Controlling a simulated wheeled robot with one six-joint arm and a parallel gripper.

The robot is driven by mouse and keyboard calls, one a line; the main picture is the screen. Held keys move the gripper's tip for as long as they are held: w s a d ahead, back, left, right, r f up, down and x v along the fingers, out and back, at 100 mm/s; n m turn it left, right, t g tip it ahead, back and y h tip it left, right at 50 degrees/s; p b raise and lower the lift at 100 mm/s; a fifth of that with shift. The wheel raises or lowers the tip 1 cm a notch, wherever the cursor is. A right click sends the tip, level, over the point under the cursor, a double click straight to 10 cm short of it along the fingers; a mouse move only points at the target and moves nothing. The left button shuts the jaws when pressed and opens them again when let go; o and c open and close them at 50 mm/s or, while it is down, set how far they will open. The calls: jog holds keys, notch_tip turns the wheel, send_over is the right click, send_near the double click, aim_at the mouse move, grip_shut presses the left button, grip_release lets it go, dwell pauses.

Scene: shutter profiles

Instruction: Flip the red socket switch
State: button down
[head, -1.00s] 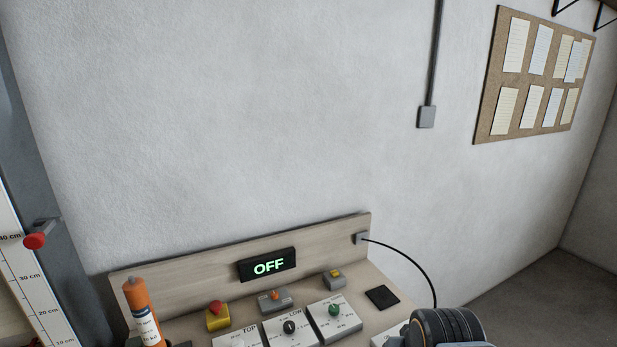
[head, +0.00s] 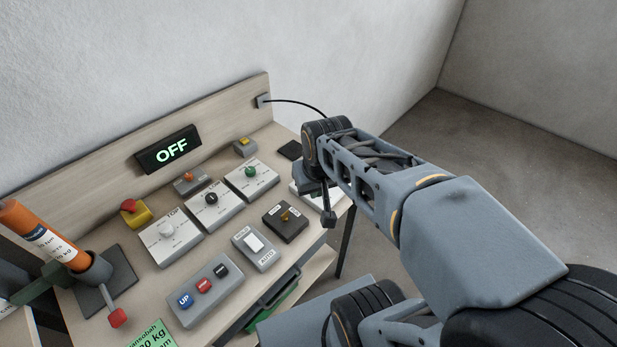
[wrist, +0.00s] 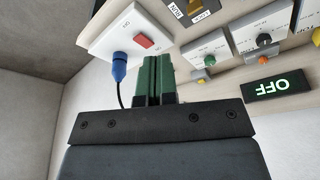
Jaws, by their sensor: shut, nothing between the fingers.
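The red socket switch (wrist: 145,41) is a red rocker on a white socket plate (wrist: 122,27) at the upper left of the wrist view. A blue plug (wrist: 119,68) sits in the same plate. My gripper (wrist: 156,60) has green fingers, shut together and empty. In the wrist view the fingertips appear just below and right of the switch; I cannot tell the gap. In the head view the white socket box (head: 303,190) is mostly behind my arm, and the red switch is hidden.
The bench holds a lit OFF display (head: 168,149), knob boxes (head: 212,207), a yellow box with a red button (head: 135,212), a grey rocker box (head: 254,246) and a UP button box (head: 203,288). An orange cartridge (head: 40,235) stands at the left.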

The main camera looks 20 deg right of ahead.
jog(key=w+d+m+g+b, duration=0.1)
jog(key=w+d+m+b, duration=0.1)
jog(key=w+m, duration=0.4)
jog(key=w+d+f+m+g+b, duration=0.1)
jog(key=w+d+m, duration=0.3)
jog(key=w, duration=0.5)
jog(key=shift+w+d+f+m+g+b, duration=0.25)
jog(key=shift+m+g+b, duration=0.35)
jog(key=shift+m+b, duration=0.45)
jog(key=shift+a, duration=0.1)
notch_tip(320, 180, down, 14)
jog(key=shift+f, duration=0.1)
jog(key=shift+p, duration=0.35)
